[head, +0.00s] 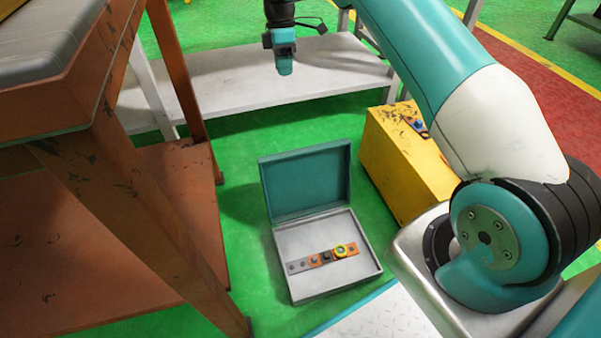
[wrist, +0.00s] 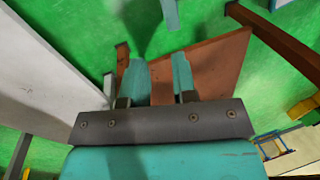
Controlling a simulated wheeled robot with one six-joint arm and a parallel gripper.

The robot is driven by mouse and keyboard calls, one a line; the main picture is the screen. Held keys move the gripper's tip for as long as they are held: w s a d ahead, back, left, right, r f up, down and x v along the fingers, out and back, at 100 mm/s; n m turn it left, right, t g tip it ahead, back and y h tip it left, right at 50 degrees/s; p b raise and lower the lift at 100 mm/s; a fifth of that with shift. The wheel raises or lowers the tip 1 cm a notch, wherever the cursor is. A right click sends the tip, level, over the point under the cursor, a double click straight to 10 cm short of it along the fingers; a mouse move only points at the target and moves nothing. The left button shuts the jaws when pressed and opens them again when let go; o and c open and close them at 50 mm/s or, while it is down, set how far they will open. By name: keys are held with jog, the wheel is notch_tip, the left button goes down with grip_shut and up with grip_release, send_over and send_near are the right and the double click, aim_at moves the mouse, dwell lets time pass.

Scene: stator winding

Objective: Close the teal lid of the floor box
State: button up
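The floor box (head: 306,290) is a grey, shallow box on the green floor, in the lower middle of the head view. Its teal lid (head: 306,181) stands open, roughly upright along the box's far edge. Inside lies a grey strip with orange and dark parts and a green-yellow ring. My gripper (head: 285,68) is high at the top of the head view, beyond the lid and well apart from it. In the wrist view my gripper's two teal fingers (wrist: 159,80) stand apart with nothing between them. I cannot make out the box in the wrist view.
An orange-brown worn bench (head: 120,190) stands left of the box. A yellow box (head: 405,165) stands to its right, with small items on top. A low white shelf (head: 245,88) runs behind the lid. Green floor is free between the lid and the shelf.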

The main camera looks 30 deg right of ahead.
jog(key=n+b, duration=0.1)
jog(key=b, duration=0.3)
send_near(301, 150)
jog(key=w+d+r, duration=0.2)
jog(key=w+r, duration=0.1)
jog(key=w, duration=0.3)
jog(key=shift+g, duration=0.3)
jog(key=b+x, duration=0.4)
jog(key=x, duration=0.4)
jog(key=b+x, duration=0.4)
jog(key=x, duration=0.5)
jog(key=shift+d+f, duration=0.25)
jog(key=shift+f, duration=0.05)
grip_shut()
